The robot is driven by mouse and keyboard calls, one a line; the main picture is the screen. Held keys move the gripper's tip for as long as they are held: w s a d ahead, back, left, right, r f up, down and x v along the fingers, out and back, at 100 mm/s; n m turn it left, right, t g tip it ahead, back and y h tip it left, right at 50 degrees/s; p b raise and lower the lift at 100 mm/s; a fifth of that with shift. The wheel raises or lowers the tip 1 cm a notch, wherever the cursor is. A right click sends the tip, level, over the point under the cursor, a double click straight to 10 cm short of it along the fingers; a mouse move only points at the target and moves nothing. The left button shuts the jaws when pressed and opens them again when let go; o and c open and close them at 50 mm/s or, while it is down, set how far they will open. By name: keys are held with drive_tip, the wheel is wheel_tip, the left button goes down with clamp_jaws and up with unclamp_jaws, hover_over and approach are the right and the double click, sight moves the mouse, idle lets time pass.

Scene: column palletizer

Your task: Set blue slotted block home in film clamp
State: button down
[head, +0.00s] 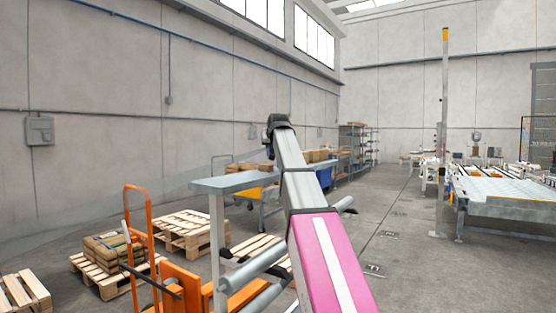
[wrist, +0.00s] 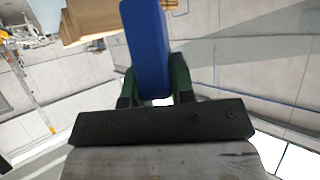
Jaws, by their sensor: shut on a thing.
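My gripper (wrist: 154,80) shows in the wrist view, with a dark green finger on each side of the blue block (wrist: 148,40). It is shut on the block, which reaches up past the fingers and out of the top of the picture. The slot in the block cannot be made out. In the head view my arm stretches away from me, and neither the gripper nor the block can be made out at its far end. I cannot pick out the film clamp in either view.
A grey-topped table (head: 225,183) stands left of my arm. An orange hand truck (head: 137,240) and wooden pallets (head: 190,232) are left of it. A brown thing (wrist: 95,20) lies beside the block in the wrist view.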

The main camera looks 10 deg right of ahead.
drive_tip(key=d, duration=0.1)
drive_tip(key=d+f, duration=0.2)
drive_tip(key=shift+s, duration=0.3)
drive_tip(key=shift+f, duration=1.95)
drive_tip(key=shift+f, duration=0.1)
drive_tip(key=c, duration=1)
unclamp_jaws()
